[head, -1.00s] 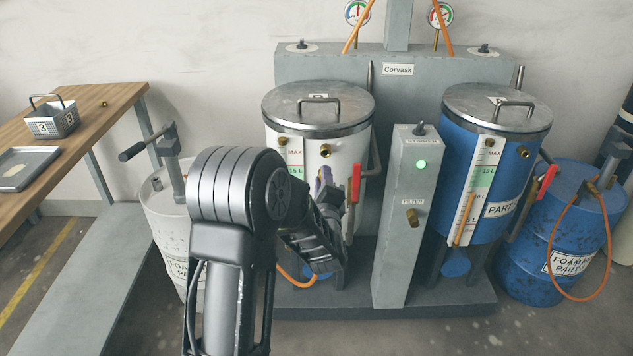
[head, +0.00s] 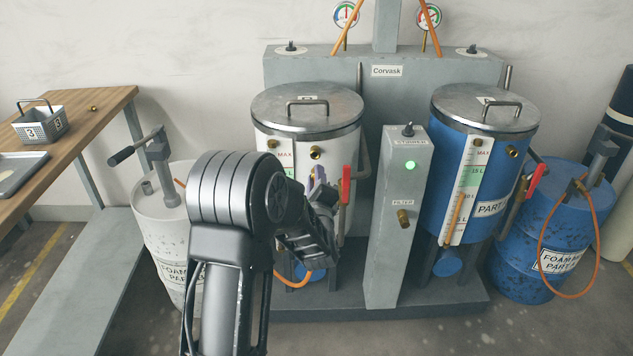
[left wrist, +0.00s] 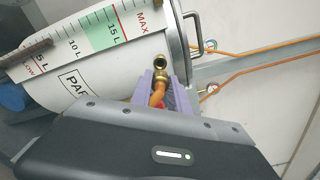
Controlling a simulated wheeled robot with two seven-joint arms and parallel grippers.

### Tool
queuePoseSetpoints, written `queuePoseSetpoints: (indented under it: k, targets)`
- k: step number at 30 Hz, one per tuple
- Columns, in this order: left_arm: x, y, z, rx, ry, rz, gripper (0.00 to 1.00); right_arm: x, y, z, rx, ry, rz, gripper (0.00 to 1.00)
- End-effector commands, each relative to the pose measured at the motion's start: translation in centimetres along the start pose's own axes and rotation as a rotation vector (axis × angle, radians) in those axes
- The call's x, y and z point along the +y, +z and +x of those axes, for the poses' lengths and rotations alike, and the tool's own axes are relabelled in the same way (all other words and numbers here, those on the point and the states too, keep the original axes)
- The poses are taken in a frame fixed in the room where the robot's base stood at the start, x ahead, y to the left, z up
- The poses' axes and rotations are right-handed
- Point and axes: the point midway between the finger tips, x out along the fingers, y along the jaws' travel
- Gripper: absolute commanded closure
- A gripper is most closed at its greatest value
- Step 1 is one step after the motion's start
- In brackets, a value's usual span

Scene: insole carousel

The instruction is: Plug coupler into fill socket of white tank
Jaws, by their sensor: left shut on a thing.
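The white tank (head: 342,145) stands at the centre of the head view, with a lid and level scale. Its brass fill socket (head: 315,152) faces forward; it also shows as a round open fitting in the left wrist view (left wrist: 160,61). My left gripper (head: 318,176) has purple fingers and is just below the socket in the head view. In the left wrist view it is shut on the brass coupler (left wrist: 161,76), which has an orange hose (left wrist: 157,94) behind it. The coupler's front end appears close to the socket; whether they touch I cannot tell. My right gripper is not in view.
A red-handled valve (head: 346,184) is right of my left gripper. The grey filter column (head: 395,240) stands between the white tank and the blue tank (head: 453,175). A white drum (head: 165,225) and a wooden bench (head: 95,112) are on the left.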

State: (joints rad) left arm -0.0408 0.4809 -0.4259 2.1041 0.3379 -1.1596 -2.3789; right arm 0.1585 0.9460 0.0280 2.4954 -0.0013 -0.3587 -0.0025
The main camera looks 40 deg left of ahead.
Motion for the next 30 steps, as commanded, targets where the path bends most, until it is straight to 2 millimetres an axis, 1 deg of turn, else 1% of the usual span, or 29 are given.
queuePoseSetpoints:
  k: [6,13,18,30]
  targets:
    - [0.1,0.0,2.1,0.000,0.000,0.001,1.00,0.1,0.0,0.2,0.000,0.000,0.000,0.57]
    - [0.1,0.0,3.7,0.000,0.000,0.002,1.00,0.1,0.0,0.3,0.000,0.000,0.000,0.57]
    - [0.0,0.0,4.2,0.000,0.000,0.001,1.00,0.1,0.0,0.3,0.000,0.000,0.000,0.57]
    - [0.0,0.0,4.2,0.000,-0.001,0.000,1.00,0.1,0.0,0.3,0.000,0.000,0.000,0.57]
